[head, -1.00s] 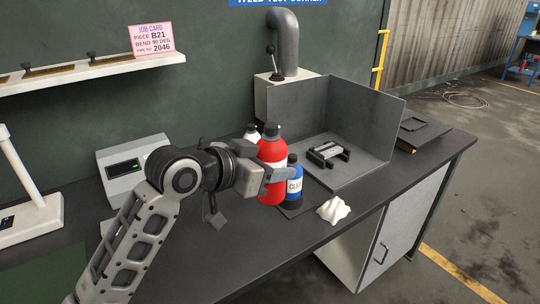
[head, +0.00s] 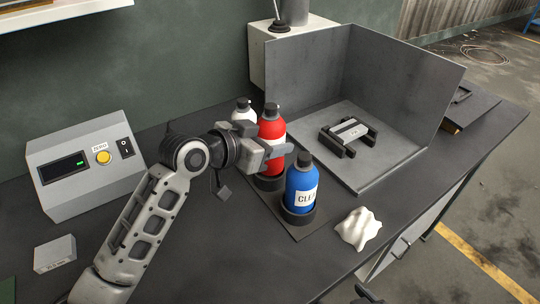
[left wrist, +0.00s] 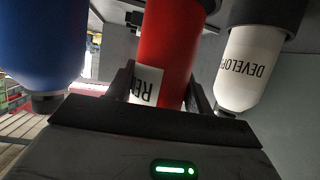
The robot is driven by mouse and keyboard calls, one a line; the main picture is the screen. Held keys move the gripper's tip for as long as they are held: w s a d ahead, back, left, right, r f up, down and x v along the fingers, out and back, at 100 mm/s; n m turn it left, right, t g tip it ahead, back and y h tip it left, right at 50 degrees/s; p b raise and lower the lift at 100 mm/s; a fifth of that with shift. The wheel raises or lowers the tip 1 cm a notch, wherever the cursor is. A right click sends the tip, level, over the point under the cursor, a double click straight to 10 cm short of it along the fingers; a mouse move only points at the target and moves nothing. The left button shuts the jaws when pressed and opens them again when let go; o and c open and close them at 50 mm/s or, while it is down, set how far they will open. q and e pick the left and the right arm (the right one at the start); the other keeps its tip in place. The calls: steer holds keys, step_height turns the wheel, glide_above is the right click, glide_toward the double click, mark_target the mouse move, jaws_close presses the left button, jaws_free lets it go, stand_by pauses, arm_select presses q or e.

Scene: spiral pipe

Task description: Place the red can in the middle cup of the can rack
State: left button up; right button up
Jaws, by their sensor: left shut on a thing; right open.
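The red can (head: 271,130) is upright in my left gripper (head: 280,152), whose fingers are shut around it; it also shows in the left wrist view (left wrist: 170,45). Its bottom meets the rim of the middle black cup (head: 268,183) of the can rack (head: 300,229); I cannot tell how deep it sits. The blue can (head: 301,180) stands in the near cup. The white can (head: 243,111), mostly hidden by my arm, stands at the far end; its cup shows in the left wrist view. A dark part of my right gripper (head: 366,294) shows at the bottom edge.
A crumpled white cloth (head: 358,228) lies right of the rack. A grey walled booth (head: 385,160) with a black fixture (head: 348,135) stands behind it. A scale (head: 85,165) and a small grey block (head: 54,254) are at the left. The front bench surface is mostly clear.

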arm_select(q)
step_height(320, 180, down, 4)
steer(key=shift+r, duration=0.1)
steer(key=shift+w, duration=0.1)
arm_select(e)
steer(key=shift+w+f, duration=0.1)
steer(key=shift+d, duration=0.1)
arm_select(q)
steer(key=shift+f, duration=0.2)
steer(key=o, duration=1.3)
arm_select(e)
steer(key=shift+w, duration=0.3)
